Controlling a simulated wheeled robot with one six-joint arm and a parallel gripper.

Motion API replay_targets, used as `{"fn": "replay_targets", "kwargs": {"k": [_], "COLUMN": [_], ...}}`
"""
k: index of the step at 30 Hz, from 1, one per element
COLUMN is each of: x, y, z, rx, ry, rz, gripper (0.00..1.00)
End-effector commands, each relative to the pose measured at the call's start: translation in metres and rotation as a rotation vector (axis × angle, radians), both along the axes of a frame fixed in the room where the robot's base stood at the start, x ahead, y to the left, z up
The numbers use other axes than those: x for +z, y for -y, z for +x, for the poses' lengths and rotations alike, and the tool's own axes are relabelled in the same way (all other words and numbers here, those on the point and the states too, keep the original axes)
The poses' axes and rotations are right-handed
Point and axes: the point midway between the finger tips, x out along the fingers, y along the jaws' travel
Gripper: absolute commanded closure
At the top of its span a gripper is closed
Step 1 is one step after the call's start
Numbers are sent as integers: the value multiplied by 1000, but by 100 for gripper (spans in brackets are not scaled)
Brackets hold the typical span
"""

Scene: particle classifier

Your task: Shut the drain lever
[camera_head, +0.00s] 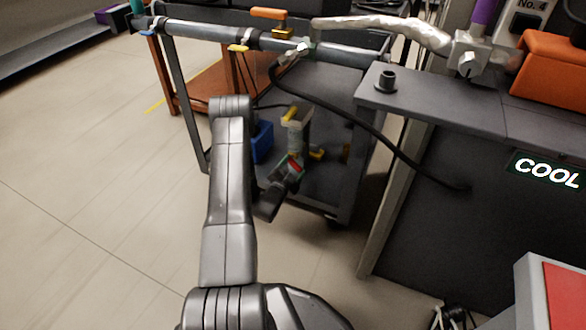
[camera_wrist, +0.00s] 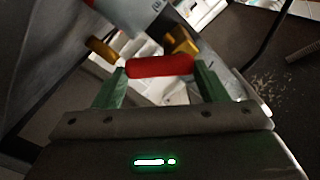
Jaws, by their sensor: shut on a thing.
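The drain lever is a red bar (camera_wrist: 160,66) in the wrist view, lying nearly level across the picture. My gripper (camera_wrist: 159,73) has a green finger at each end of the red bar and is shut on it. Brass-coloured fittings (camera_wrist: 182,41) sit just beyond the bar, beside a pale cylinder (camera_wrist: 125,14). In the head view the red lever (camera_head: 295,168) shows small at my gripper, below a clear upright cylinder (camera_head: 297,135). A yellow fitting (camera_head: 317,154) is to its right. My gripper partly hides the valve.
A dark cart frame with a horizontal pipe (camera_head: 215,35) stands around the cylinder. A blue bin (camera_head: 262,142) is close behind my arm. A black hose (camera_head: 350,122) runs right to a dark cabinet marked COOL (camera_head: 430,190). Open floor (camera_head: 90,200) is at left.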

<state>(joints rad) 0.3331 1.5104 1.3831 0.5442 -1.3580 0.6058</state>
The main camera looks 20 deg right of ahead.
Motion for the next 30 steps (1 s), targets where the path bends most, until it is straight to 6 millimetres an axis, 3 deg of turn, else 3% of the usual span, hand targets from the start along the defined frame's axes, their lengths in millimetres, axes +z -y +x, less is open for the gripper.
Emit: {"fn": "replay_targets", "kwargs": {"k": [8,30], "x": [1,16], "y": [1,2], "z": [-1,-2], "rx": [-1,-1], "ry": [-66,-482], "rz": [-55,-410], "gripper": [57,57]}}
